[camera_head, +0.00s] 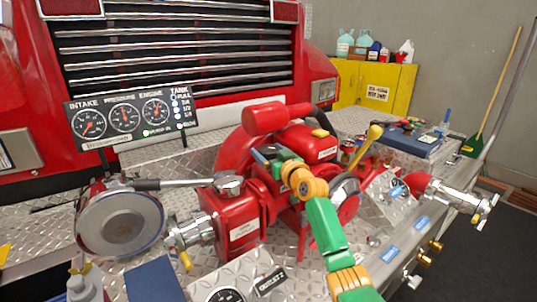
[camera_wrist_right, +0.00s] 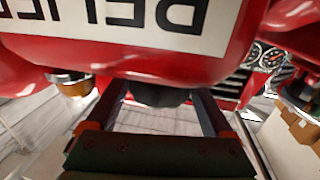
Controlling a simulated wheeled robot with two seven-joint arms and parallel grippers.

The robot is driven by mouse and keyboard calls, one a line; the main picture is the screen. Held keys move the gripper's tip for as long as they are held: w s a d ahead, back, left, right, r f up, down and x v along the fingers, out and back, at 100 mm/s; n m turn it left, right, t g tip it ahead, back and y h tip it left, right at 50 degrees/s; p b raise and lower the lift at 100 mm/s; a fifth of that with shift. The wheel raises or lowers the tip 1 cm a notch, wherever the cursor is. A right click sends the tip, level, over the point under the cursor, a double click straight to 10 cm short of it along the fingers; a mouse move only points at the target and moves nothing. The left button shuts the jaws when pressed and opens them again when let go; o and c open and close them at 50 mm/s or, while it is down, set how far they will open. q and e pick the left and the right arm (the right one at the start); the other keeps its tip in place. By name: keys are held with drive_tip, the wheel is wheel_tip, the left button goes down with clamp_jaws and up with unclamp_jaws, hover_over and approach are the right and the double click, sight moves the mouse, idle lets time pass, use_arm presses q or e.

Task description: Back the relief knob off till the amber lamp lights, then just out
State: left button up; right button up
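The red pump (camera_head: 235,215) stands on the diamond-plate bumper in the head view. My right gripper (camera_head: 262,157) is in front of it, at the end of my green and yellow arm. In the right wrist view, a red body with an upside-down "RELIEF" label (camera_wrist_right: 150,18) fills the top. Below it is a dark round knob (camera_wrist_right: 160,95), between the two spread fingers of my right gripper (camera_wrist_right: 160,105). I cannot tell whether the fingers touch it. The knob is hidden in the head view. I cannot make out a lit amber lamp. My left gripper is not in view.
A gauge panel (camera_head: 130,117) stands behind the pump, with small green lights at its lower edge. A chrome round cap (camera_head: 120,222) and a long lever (camera_head: 175,184) lie to the left. A red outlet (camera_head: 435,188) sticks out right. A yellow cabinet (camera_head: 375,88) stands behind.

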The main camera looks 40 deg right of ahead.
sight(274, 157)
drive_tip(key=shift+o, duration=0.5)
drive_tip(key=shift+s+a+f, duration=0.1)
drive_tip(key=shift+s+a, duration=0.05)
drive_tip(key=shift+s, duration=0.3)
drive_tip(key=b+v, duration=0.1)
drive_tip(key=v, duration=0.4)
drive_tip(key=shift+s+a, duration=0.1)
drive_tip(key=shift+s, duration=0.45)
